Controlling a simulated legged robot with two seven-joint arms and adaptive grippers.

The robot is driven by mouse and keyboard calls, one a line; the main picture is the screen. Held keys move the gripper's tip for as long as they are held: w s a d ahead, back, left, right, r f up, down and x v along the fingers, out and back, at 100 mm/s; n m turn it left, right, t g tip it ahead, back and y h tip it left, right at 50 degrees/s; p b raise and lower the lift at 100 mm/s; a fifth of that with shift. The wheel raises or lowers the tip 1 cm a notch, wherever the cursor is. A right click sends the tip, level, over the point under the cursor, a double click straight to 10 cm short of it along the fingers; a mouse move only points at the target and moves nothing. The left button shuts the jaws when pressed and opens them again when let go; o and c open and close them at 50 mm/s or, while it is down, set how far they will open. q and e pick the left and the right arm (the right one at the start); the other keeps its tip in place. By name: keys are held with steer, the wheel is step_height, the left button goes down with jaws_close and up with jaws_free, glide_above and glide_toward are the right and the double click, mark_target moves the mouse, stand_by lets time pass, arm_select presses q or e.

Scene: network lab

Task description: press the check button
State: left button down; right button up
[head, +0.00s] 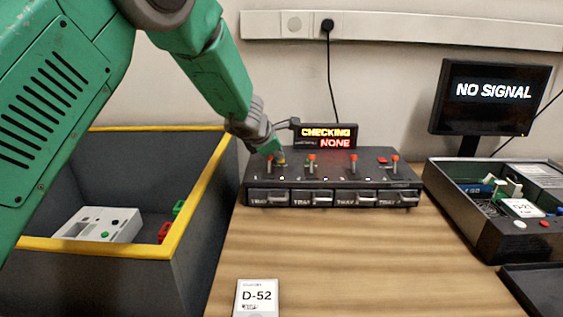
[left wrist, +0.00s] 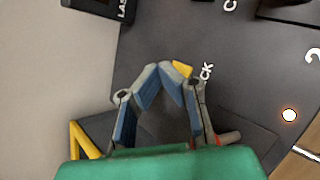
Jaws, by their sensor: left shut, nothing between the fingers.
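The black console (head: 330,180) stands on the wooden table against the wall, with several red-tipped levers and a row of drawers. My left gripper (head: 277,154) reaches down to its top at the left end. In the left wrist view the gripper (left wrist: 165,70) is shut and empty, its blue fingertips together at a yellow button (left wrist: 183,69). The fingers partly cover the button and its label, of which "CK" shows. I cannot tell how far it is pushed in. The small display (head: 327,136) behind the console reads "CHECKING" and "NONE". My right gripper is out of view.
A dark bin with a yellow rim (head: 192,205) stands left, holding a white device (head: 98,224). A card "D-52" (head: 257,297) lies in front. At right are an open black case (head: 470,213) and a "NO SIGNAL" monitor (head: 493,93). The middle of the table is clear.

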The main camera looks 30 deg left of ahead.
mark_target(280, 160)
arm_select(q)
steer(key=shift+s+f, duration=0.25)
steer(key=shift+f, duration=0.45)
steer(key=shift+d+r, duration=0.1)
steer(key=shift+d+r+p, duration=0.25)
steer(key=shift+r+p, duration=0.05)
steer(key=shift+r, duration=0.55)
steer(key=shift+w+r, duration=0.1)
steer(key=shift+r, duration=0.05)
step_height(280, 160, up, 5)
steer(key=p, duration=0.4)
steer(key=shift+r+p, duration=0.1)
steer(key=shift+p, duration=0.25)
